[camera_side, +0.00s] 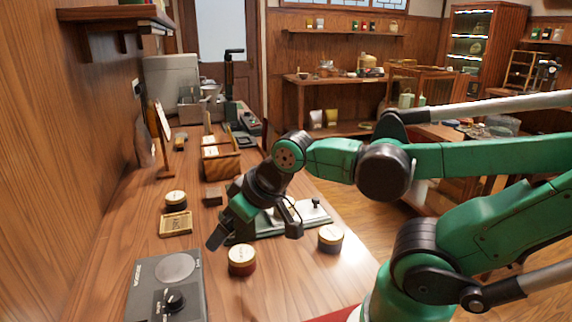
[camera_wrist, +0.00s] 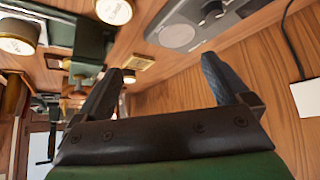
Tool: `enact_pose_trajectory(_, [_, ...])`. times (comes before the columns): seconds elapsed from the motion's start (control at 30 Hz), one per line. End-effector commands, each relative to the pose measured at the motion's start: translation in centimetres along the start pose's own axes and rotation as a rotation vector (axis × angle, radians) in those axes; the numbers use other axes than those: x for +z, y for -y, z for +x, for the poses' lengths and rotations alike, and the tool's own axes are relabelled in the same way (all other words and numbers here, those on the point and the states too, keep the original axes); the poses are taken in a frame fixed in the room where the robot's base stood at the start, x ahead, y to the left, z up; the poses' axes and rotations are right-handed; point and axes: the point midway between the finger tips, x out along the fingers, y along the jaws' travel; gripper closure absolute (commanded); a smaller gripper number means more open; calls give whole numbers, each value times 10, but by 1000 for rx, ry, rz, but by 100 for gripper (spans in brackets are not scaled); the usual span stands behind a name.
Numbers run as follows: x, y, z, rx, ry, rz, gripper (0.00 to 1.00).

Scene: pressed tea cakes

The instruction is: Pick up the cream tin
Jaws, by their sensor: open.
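Three round tins with pale lids stand on the wooden counter. Two pale lids show at that view's upper left, one on the likely cream tin (camera_wrist: 16,36).
A grey device with a round plate and knob (camera_side: 165,288) sits at the front left. A green-and-silver apparatus (camera_side: 300,216) stands close behind my gripper. Bare counter lies around the front tins.

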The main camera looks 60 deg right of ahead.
Motion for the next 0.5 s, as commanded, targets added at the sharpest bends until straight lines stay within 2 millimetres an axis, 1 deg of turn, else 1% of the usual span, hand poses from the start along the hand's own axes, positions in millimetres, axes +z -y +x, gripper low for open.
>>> enact_pose_trajectory(0.2, [0,0,0,0,1,0,0])
enact_pose_trajectory(0.3, [-4,-5,0,12,16,14,0])
enact_pose_trajectory(0.37, [-8,-13,1,28,41,35,0])
enact_pose_trajectory(0.47, [-19,-36,4,68,110,93,0])
enact_pose_trajectory(0.5, [-24,-48,7,86,146,123,0])
